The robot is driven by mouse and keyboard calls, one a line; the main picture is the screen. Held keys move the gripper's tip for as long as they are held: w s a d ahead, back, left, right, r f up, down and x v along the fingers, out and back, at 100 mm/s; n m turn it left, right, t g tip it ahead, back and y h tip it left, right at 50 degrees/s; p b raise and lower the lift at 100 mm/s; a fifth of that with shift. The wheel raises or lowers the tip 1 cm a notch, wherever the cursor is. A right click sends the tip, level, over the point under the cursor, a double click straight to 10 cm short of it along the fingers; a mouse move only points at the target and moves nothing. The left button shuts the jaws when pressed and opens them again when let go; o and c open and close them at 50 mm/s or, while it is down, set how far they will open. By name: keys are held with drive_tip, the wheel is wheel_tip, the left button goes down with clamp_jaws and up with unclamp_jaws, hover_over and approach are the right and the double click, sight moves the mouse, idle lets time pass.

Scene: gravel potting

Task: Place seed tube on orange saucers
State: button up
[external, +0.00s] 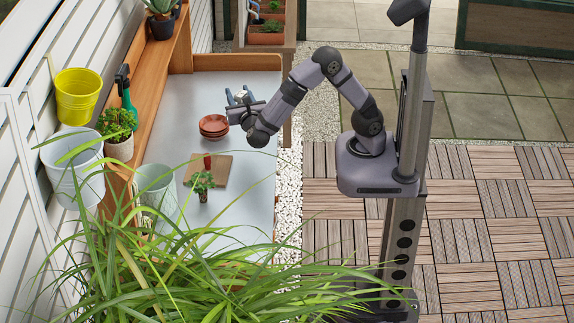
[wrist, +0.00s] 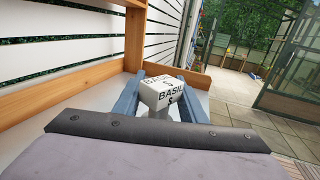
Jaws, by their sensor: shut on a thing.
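The orange saucers (external: 214,123) sit stacked on the grey bench top, near its middle. My gripper (external: 241,97) is above the bench, beside and slightly behind the saucers in the external view. In the wrist view its blue fingers are shut on the seed tube (wrist: 164,93), which has a white, boxy top printed "BASIL". The tube's lower part is hidden behind my wrist. The saucers do not show in the wrist view.
A wooden board (external: 226,166) with a small red object (external: 207,161) and a small plant (external: 202,183) lie nearer the camera. Pots stand along the wall at left, including a whitish pot (external: 157,185). Long grass leaves cover the front.

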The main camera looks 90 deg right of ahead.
drive_tip(key=w+d+r+b, duration=0.2)
drive_tip(key=d+r, duration=0.1)
drive_tip(key=d, duration=0.5)
drive_tip(key=n+t+y, duration=0.4)
drive_tip(key=n+t, duration=0.1)
drive_tip(key=t, duration=0.2)
hover_over(207, 118)
drive_tip(key=shift+f, duration=4.35)
drive_tip(key=shift+f, duration=0.15)
drive_tip(key=o, duration=1)
drive_tip(key=shift+o, duration=0.2)
